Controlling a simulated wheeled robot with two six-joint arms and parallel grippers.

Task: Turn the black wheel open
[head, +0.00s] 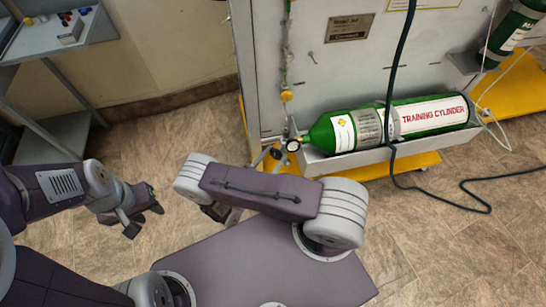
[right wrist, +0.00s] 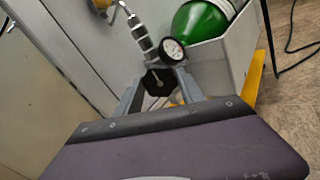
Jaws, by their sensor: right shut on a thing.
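The black wheel (right wrist: 158,82) is a dark, angular knob below the pressure gauge (right wrist: 172,50) in the right wrist view. My right gripper (right wrist: 160,92) has a grey finger on each side of the wheel and is shut on it. In the head view my right arm hides most of that gripper; the gauge (head: 293,145) shows at the neck of the green training cylinder (head: 360,128). My left gripper (head: 144,213) hangs over the floor at the left, its fingers apart and empty, far from the wheel.
The cylinder lies in a grey trough (head: 345,160) on the panel (head: 340,75). A black hose (head: 391,110) hangs in front and runs over the floor. A grey shelf (head: 55,45) stands at upper left. Floor at right is mostly clear.

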